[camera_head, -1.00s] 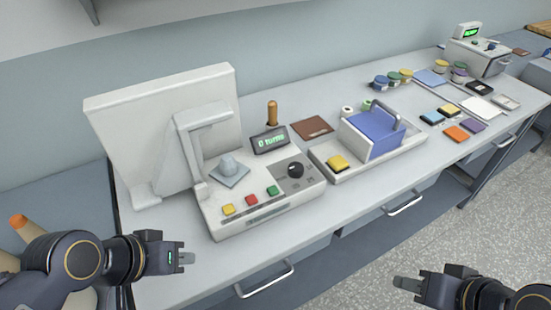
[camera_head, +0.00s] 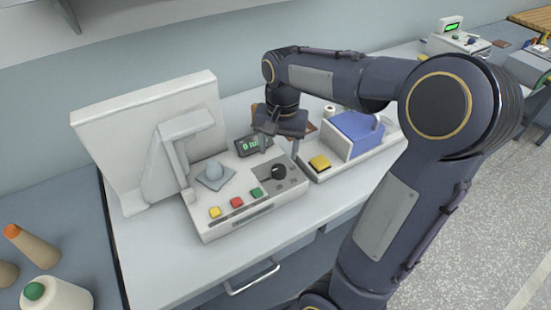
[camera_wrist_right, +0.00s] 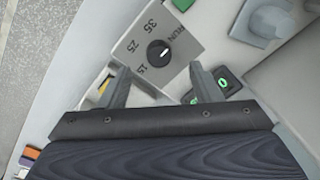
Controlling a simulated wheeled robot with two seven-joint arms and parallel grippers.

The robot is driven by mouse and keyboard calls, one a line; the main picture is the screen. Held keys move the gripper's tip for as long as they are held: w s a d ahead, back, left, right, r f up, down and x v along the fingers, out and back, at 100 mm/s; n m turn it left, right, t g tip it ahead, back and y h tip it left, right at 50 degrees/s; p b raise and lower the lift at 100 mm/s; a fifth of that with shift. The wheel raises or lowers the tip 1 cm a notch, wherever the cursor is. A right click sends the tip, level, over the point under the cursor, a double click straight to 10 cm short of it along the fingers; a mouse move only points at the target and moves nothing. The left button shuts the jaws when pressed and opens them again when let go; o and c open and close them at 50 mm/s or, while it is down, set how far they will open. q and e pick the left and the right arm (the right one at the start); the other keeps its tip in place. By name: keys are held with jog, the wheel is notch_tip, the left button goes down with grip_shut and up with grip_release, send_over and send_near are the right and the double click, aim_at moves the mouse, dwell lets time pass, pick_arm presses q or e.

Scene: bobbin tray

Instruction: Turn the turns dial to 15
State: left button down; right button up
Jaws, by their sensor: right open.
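The turns dial (camera_head: 278,172) is a round black knob on a grey plate on the white winding machine (camera_head: 212,232). In the right wrist view the dial (camera_wrist_right: 160,53) has the labels 15, 25, 35 and RUN around it, and its white mark appears to face RUN. My right gripper (camera_head: 278,148) is open above the back of the machine, near the dial. In the wrist view its two fingers (camera_wrist_right: 158,72) stand apart, with the dial just beyond and between their tips. The dark display (camera_head: 247,146) shows a green 0, its text partly hidden by a finger. My left gripper is out of view.
Yellow (camera_head: 215,212), red (camera_head: 236,202) and green (camera_head: 256,194) buttons line the machine's front. My right arm covers much of the table.

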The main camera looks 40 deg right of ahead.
aim_at(279, 168)
jog(key=shift+w+d+f+m, duration=0.1)
jog(key=shift+w+d+m, duration=0.2)
jog(key=shift+w, duration=0.2)
jog(key=shift+w+d+f, duration=0.1)
jog(key=shift+d+f, duration=0.05)
jog(key=shift+f, duration=0.15)
notch_tip(279, 168, down, 7)
jog(key=shift+f, duration=0.1)
jog(key=shift+c, duration=0.2)
jog(key=c, duration=1)
